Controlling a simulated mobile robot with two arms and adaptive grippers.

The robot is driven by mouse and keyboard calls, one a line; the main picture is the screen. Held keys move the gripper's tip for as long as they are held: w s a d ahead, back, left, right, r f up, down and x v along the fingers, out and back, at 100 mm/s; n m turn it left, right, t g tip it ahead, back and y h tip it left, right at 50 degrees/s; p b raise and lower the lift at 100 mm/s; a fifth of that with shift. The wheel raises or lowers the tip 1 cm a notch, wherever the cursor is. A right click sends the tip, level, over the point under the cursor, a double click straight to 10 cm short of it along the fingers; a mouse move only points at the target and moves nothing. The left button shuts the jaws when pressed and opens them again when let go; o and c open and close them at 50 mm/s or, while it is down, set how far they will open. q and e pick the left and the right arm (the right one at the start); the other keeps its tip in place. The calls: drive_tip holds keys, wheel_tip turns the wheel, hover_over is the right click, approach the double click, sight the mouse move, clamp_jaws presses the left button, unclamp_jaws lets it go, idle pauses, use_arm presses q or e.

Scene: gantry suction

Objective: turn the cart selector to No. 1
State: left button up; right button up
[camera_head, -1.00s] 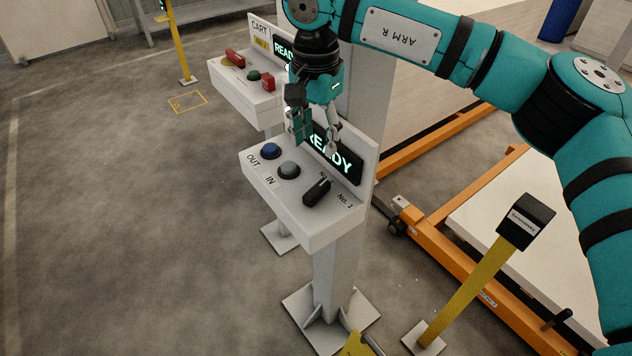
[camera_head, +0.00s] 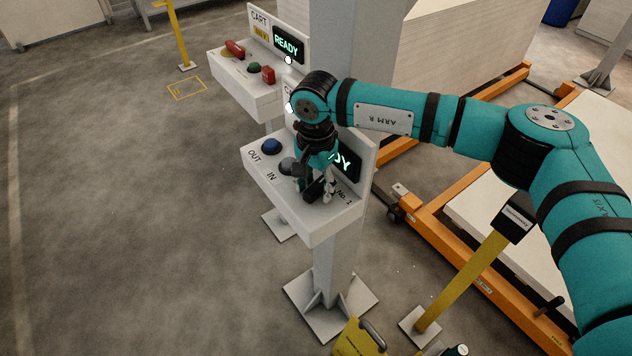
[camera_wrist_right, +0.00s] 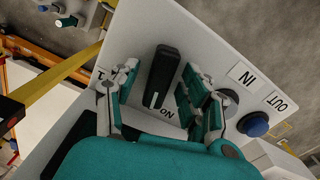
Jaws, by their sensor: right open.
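The cart selector is a black elongated knob (camera_head: 312,190) on the white slanted panel (camera_head: 320,226), partly hidden by my right gripper (camera_head: 314,184). In the right wrist view the knob (camera_wrist_right: 162,76) stands between the two spread fingers of my right gripper (camera_wrist_right: 160,80), with a visible gap on each side. Its end with a white mark is toward the lower edge of that view, near a partly hidden "No" label (camera_wrist_right: 167,113). The "No. 1" label (camera_head: 344,198) is right of the knob in the head view. My left gripper is not in view.
A blue button (camera_head: 271,146) and a grey button (camera_head: 288,165) sit on the same panel, close to my right gripper. Another control box (camera_head: 240,92) stands behind. A yellow post with a black box (camera_head: 514,217) and an orange frame (camera_head: 440,245) are at right. Open floor lies left.

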clamp_jaws()
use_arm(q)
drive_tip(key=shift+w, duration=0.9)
use_arm(e)
drive_tip(key=shift+f+m+b, duration=0.2)
drive_tip(key=shift+m+b, duration=0.4)
drive_tip(key=shift+b, duration=0.4)
drive_tip(key=m+b, duration=0.6)
drive_tip(key=b, duration=0.1)
drive_tip(key=shift+m+b, duration=1.1)
drive_tip(key=shift+m, duration=0.1)
use_arm(q)
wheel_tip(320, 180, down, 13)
drive_tip(key=b, duration=0.1)
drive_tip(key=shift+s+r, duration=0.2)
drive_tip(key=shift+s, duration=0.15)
use_arm(e)
drive_tip(key=shift+r+m, duration=0.2)
drive_tip(key=shift+m, duration=0.9)
use_arm(q)
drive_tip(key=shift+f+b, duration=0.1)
drive_tip(key=shift+b, duration=0.25)
